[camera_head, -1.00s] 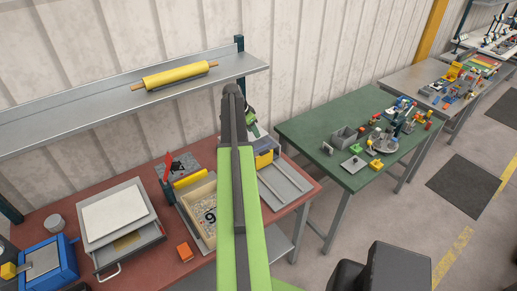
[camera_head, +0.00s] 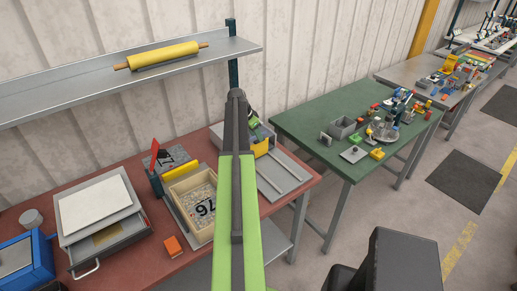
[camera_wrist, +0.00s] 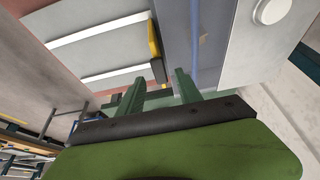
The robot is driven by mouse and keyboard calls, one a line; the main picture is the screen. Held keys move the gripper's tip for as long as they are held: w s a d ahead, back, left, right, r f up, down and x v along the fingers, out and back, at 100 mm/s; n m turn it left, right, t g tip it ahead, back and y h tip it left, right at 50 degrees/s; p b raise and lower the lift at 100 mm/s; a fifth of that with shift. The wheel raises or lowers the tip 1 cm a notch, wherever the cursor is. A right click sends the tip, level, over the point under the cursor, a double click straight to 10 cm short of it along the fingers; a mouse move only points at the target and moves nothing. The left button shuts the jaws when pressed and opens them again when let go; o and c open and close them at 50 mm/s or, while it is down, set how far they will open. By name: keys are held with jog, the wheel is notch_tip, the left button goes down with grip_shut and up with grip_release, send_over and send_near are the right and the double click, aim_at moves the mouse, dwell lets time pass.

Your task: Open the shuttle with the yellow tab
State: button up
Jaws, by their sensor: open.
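The shuttle's yellow tab (camera_wrist: 155,48) shows in the wrist view as a yellow strip with a dark end, beside a grey-blue panel and pale rails. In the head view a yellow and blue-grey block (camera_head: 262,148) sits at the back of a grey railed tray (camera_head: 283,178) at the red table's right end; it seems to be the same part. My gripper (camera_wrist: 160,88) is open, its two green fingers apart, with the tab just beyond and roughly between the tips. I see nothing held. In the head view my arm hides most of the gripper and part of the block.
A wooden box with number cards (camera_head: 173,193), an orange block (camera_head: 172,246) and a grey drawer unit (camera_head: 103,235) stand left on the red table. A shelf (camera_head: 120,84) with a yellow roller (camera_head: 162,56) hangs above. A green table (camera_head: 310,115) stands to the right.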

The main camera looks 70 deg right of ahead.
jog(key=b+x, duration=0.2)
jog(key=x, duration=0.1)
jog(key=shift+s+d+f, duration=0.1)
jog(key=shift+d+f, duration=0.05)
jog(key=shift+f, duration=0.15)
jog(key=shift+r, duration=0.1)
jog(key=shift+c, duration=0.4)
grip_shut()
dwell(0.6)
